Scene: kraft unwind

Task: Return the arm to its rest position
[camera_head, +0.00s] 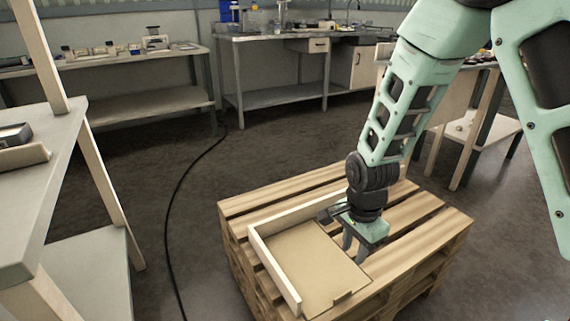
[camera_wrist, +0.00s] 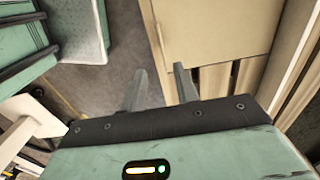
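My gripper (camera_head: 354,250) is at the end of my green arm, pointing down above the right part of a wooden pallet stack. It is over or beside the right edge of a brown kraft sheet or board (camera_head: 310,268) lying on the pallet. In the wrist view, the two grey fingers of my gripper (camera_wrist: 160,88) stand apart with nothing between them. The brown board (camera_wrist: 215,25) shows beyond the fingers there. Whether the fingertips touch the board cannot be told.
The pallet stack (camera_head: 432,222) carries a pale L-shaped wooden fence (camera_head: 272,265) along the board. A shelf unit (camera_head: 40,195) stands at left, benches (camera_head: 270,38) at the back, a wooden table (camera_head: 470,120) at right. A black cable (camera_head: 178,190) crosses the open floor.

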